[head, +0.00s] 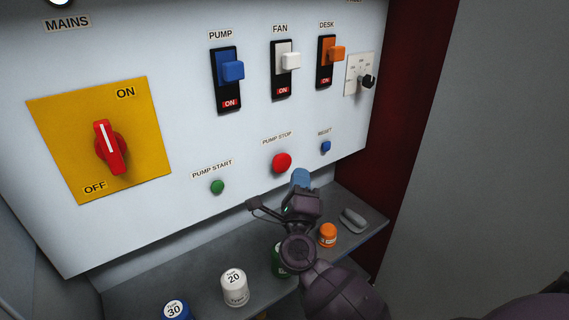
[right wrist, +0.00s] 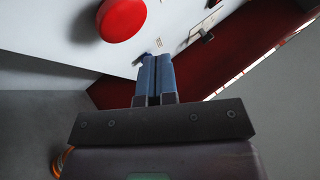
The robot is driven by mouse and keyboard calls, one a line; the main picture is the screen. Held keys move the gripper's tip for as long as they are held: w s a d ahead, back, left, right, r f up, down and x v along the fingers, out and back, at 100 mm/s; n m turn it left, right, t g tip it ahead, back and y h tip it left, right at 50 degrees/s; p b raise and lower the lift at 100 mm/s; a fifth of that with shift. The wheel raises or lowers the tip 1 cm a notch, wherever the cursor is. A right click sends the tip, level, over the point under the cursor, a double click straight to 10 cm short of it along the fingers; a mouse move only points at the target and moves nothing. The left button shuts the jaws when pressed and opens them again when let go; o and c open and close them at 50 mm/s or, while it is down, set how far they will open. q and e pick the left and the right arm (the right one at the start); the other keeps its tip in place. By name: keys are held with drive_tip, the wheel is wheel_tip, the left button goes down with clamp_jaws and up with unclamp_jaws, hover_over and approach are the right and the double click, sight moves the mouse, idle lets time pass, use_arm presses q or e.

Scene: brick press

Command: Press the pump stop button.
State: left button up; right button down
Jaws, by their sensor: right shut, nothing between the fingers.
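The red pump stop button (head: 282,162) is on the white panel under the label "PUMP STOP". It shows large in the right wrist view (right wrist: 122,18) at the top, up and left of the fingers. My right gripper (head: 300,178) is shut and empty, its blue fingers together. In the head view it is just below and right of the red button. In the right wrist view the fingertips (right wrist: 154,60) are apart from the button. The green pump start button (head: 217,187) is to the left. My left gripper is not in view.
The blue reset button (head: 326,146) is right of the red one. Switches for pump (head: 229,78), fan (head: 285,66) and desk (head: 328,58) are above. The yellow mains switch plate (head: 70,130) is at left. A grey shelf (head: 205,285) below holds jars, including a white one (head: 235,288).

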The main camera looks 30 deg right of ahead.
drive_tip(key=s, duration=0.3)
drive_tip(key=shift+s+d+p, duration=0.1)
drive_tip(key=shift+s+p, duration=0.1)
drive_tip(key=shift+p, duration=0.15)
idle(0.8)
drive_tip(key=w+a+n+t+y, duration=0.2)
drive_tip(key=a+n+t+y, duration=0.35)
drive_tip(key=n+y, duration=0.55)
drive_tip(key=s+a+f+n+g+y, duration=0.2)
drive_tip(key=a+f+n+g+y, duration=0.3)
drive_tip(key=f+n, duration=0.65)
drive_tip(key=s+d+f+n+g+h, duration=0.1)
drive_tip(key=s+d+f+n+g, duration=0.2)
drive_tip(key=s+f, duration=0.5)
drive_tip(key=s+d+f+n+g+h, duration=0.2)
drive_tip(key=s+f+n+g, duration=0.2)
drive_tip(key=s+f, duration=0.5)
drive_tip(key=shift+s+d+f+g, duration=0.2)
drive_tip(key=shift+s+d+g, duration=0.25)
drive_tip(key=shift+s, duration=0.25)
